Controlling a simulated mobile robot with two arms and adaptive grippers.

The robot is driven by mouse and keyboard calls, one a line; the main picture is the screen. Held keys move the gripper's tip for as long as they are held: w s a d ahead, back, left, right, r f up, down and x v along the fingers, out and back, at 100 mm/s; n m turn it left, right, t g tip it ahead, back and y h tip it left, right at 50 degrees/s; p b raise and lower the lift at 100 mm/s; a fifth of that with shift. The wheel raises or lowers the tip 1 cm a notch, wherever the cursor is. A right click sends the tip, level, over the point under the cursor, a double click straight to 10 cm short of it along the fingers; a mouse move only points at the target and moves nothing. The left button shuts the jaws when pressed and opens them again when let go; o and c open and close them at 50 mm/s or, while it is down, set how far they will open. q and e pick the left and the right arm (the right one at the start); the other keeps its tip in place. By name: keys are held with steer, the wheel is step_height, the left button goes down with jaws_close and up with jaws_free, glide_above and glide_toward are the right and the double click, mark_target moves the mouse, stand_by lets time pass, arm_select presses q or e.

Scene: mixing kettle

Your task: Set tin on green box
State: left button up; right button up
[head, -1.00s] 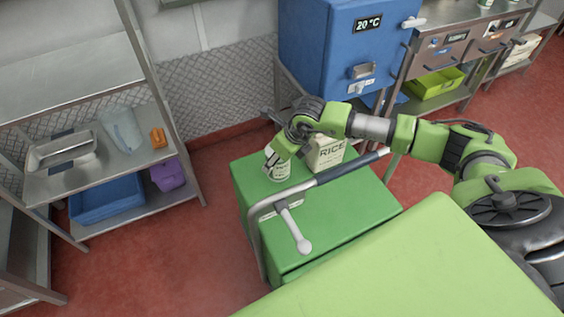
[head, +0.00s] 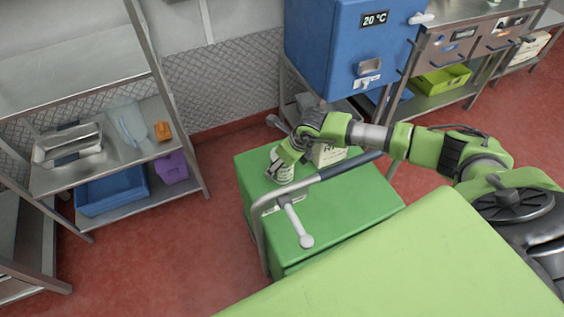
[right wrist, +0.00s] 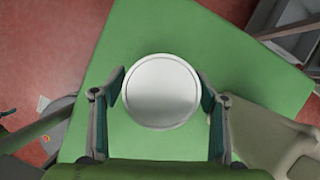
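The tin (head: 284,174) is white and round with a dark-marked label, and it stands upright at the top of the green box (head: 345,212), near its back left corner. Whether its base touches the box is hard to tell. In the right wrist view its pale round lid (right wrist: 161,91) lies between my fingertips, with the green top (right wrist: 160,25) below. My left gripper is not in view.
A rice package (head: 326,155) stands just right of the tin, partly hidden by my right arm. A grey handle bar (head: 335,168) rises along the box's near side. A blue cabinet (head: 345,55) is behind, and a metal shelf (head: 115,165) is at left.

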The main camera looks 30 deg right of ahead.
steer(key=shift+r, duration=0.15)
steer(key=b+v, duration=0.1)
steer(key=v, duration=1)
steer(key=shift+r, duration=0.4)
steer(key=shift+s+d, duration=0.1)
